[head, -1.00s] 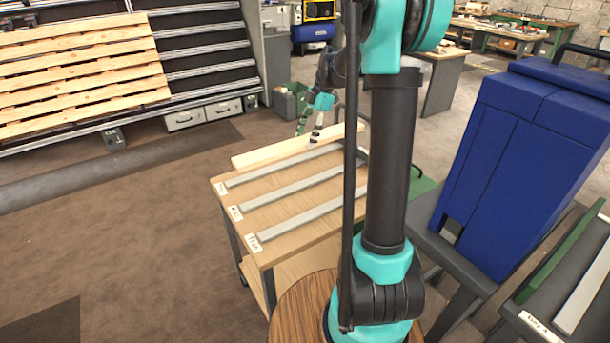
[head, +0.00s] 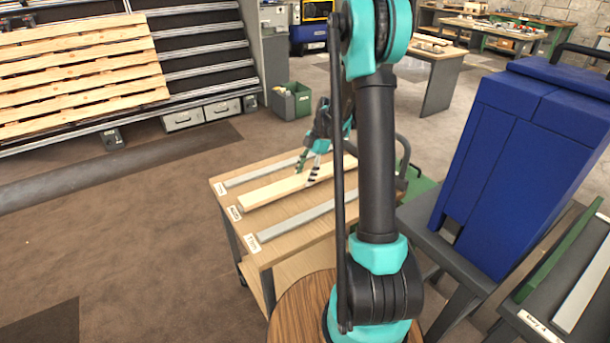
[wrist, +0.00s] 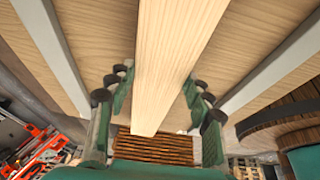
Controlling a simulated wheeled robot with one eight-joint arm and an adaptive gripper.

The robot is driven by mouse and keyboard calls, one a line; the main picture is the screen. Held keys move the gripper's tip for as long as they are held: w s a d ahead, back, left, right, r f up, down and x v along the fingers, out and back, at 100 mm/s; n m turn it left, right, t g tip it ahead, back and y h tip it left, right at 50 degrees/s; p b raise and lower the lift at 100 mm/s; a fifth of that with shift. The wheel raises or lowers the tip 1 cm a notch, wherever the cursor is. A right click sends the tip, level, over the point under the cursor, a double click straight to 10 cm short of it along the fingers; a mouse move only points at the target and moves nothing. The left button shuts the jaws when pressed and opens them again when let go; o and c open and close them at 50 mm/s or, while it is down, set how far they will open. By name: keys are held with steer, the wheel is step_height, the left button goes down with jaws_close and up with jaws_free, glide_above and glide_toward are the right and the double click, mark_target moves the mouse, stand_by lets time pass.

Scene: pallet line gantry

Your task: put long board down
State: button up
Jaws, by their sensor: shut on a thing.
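The long board (head: 268,191) is a pale wooden plank over the middle of the wooden table (head: 226,208). It hides the middle grey strip and runs roughly parallel to the far grey strip (head: 245,178) and the near grey strip (head: 290,222). My gripper (head: 309,174) is shut on the board towards its right part. In the wrist view the board (wrist: 180,40) runs between my green fingers (wrist: 155,100), with a grey strip on each side. I cannot tell whether its underside touches the middle strip.
White labels (head: 235,212) mark the strips' left ends. A blue cabinet-like block (head: 520,165) stands to the right, beside a dark bench with a green bar (head: 560,250). A pallet (head: 80,62) leans on a rack at the back left. The floor left of the table is clear.

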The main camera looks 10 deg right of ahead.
steer(key=shift+f, duration=0.1)
steer(key=o, duration=1.4)
steer(key=v, duration=1.2)
steer(key=s+f+m+t+h, duration=0.2)
steer(key=s+f+m+t, duration=0.1)
steer(key=s+m, duration=0.8)
steer(key=s+f+m+t+h, duration=0.2)
steer(key=s+f+m, duration=0.2)
steer(key=s+m, duration=0.7)
steer(key=s, duration=0.5)
steer(key=shift+s+t, duration=0.35)
steer(key=shift+t, duration=0.05)
steer(key=shift+f, duration=0.1)
